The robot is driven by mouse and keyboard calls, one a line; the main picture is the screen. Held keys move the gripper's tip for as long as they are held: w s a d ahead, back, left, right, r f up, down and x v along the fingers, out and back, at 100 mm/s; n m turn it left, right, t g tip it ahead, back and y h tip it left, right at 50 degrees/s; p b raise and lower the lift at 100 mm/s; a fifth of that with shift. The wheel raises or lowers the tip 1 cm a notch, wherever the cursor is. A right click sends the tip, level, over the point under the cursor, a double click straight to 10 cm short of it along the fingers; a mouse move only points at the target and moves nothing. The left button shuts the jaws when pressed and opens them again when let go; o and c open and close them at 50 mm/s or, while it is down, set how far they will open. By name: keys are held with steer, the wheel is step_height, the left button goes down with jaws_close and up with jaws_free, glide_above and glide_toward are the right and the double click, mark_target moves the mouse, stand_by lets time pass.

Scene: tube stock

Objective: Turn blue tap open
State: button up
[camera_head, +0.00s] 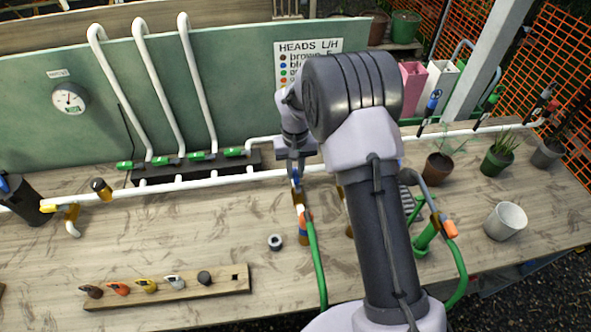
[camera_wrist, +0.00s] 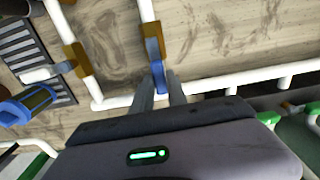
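The blue tap shows in the head view as a blue lever (camera_head: 295,180) above a brass body, just below my gripper (camera_head: 295,155). In the wrist view the blue lever (camera_wrist: 157,74) runs roughly in line with the pipe down from its brass body (camera_wrist: 150,30). My gripper (camera_wrist: 160,85) points at it, with its two grey fingers parted and one on each side of the lever's free end. I cannot tell whether the fingers touch the lever. My arm hides part of the bench behind it in the head view.
A white pipe (camera_head: 225,181) runs along the bench. Another brass tap (camera_wrist: 75,58) and a blue-rimmed item (camera_wrist: 27,105) are close by in the wrist view. A green hose (camera_head: 315,262) hangs below the tap. A wooden strip (camera_head: 215,287) with several small levers lies front left.

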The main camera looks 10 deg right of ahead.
mark_target(295, 174)
steer(key=o, duration=0.3)
step_height(295, 174, up, 17)
steer(key=p, duration=0.4)
steer(key=shift+r, duration=0.2)
